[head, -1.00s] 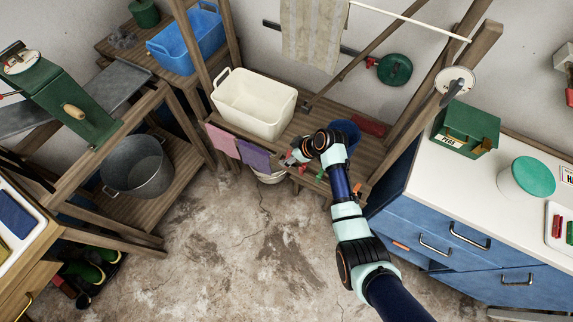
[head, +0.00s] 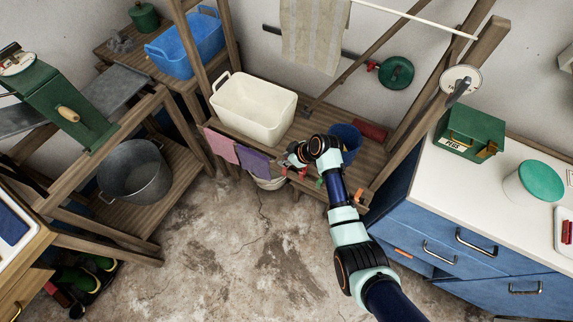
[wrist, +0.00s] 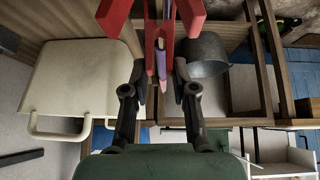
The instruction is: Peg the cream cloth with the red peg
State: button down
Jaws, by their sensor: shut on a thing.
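My gripper (head: 293,160) is beside the front rail of the wooden stand, right of a purple cloth. In the wrist view my gripper (wrist: 160,65) has its dark fingers closed in on the red peg (wrist: 149,38), whose two red legs point away from the camera. The purple and pink cloths show edge-on between and beyond these legs; I cannot tell contact. Larger red pieces flank the legs. A striped cream-grey cloth (head: 312,35) hangs at the back wall. I cannot make out another cream cloth at the rail; my arm may hide it.
Pink (head: 221,146) and purple (head: 254,161) cloths hang at the stand's front. A cream tub (head: 252,108) and a blue bucket (head: 347,137) stand on it. A grey metal tub (head: 133,171) is left. A blue cabinet (head: 440,228) bounds the right.

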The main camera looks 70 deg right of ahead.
jog(key=shift+r, duration=0.1)
dwell(0.3)
notch_tip(320, 180, up, 6)
jog(key=p, duration=0.5)
jog(key=shift+a, duration=0.15)
jog(key=w+d+r+t+p, duration=0.15)
jog(key=r+p, duration=0.25)
jog(key=r, duration=1.3)
jog(key=w+d+r+p, duration=0.3)
jog(key=r+p, duration=0.1)
jog(key=r, duration=1.4)
jog(key=w+d+r+t+p, duration=0.1)
jog(key=w+d+r+p, duration=0.2)
jog(key=r, duration=1.4)
jog(key=s+d+r+t+p, duration=0.1)
jog(key=s+d+r, duration=0.2)
jog(key=s+r, duration=0.3)
jog(key=shift+s+r+p, duration=0.25)
jog(key=shift+r+p, duration=0.1)
jog(key=shift+r, duration=0.15)
jog(key=shift+f, duration=0.1)
